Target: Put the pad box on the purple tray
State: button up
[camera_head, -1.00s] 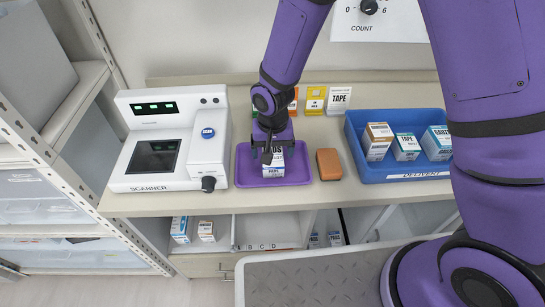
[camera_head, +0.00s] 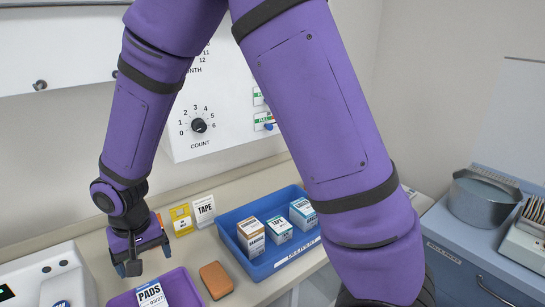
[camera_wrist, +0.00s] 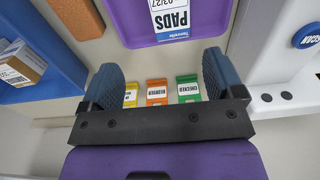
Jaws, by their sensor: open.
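The white pad box (camera_head: 152,296), labelled PADS, is on the purple tray (camera_head: 183,285), which is cut off by the lower edge of the head view. In the wrist view the pad box (camera_wrist: 170,20) lies within the rim of the purple tray (camera_wrist: 217,18), cut off at the top. My gripper (camera_head: 141,257) is open and empty, above the counter and apart from the box. Its two blue-grey fingers also show spread in the wrist view (camera_wrist: 160,78), with nothing between them but the background cards.
A blue delivery bin (camera_head: 290,258) with several boxes stands right of the tray. A brown block (camera_head: 216,280) lies between them. Yellow cards (camera_head: 181,220) and a TAPE card (camera_head: 203,210) stand behind. The scanner (camera_head: 45,280) is at left.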

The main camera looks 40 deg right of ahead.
jog(key=s+d+r+t, duration=0.1)
jog(key=s+d+r, duration=0.2)
jog(key=d+r, duration=0.5)
jog(key=s+d+r+t, duration=0.2)
jog(key=d+r, duration=0.5)
jog(key=r, duration=0.3)
jog(key=s+d+r+t, duration=0.1)
jog(key=s+d+r, duration=0.3)
jog(key=s, duration=0.3)
jog(key=s+d+r+t, duration=0.1)
jog(key=s+d+r, duration=0.2)
jog(key=s+d, duration=0.2)
jog(key=shift+s+r, duration=0.4)
jog(key=shift+s, duration=0.6)
jog(key=shift+a, duration=0.1)
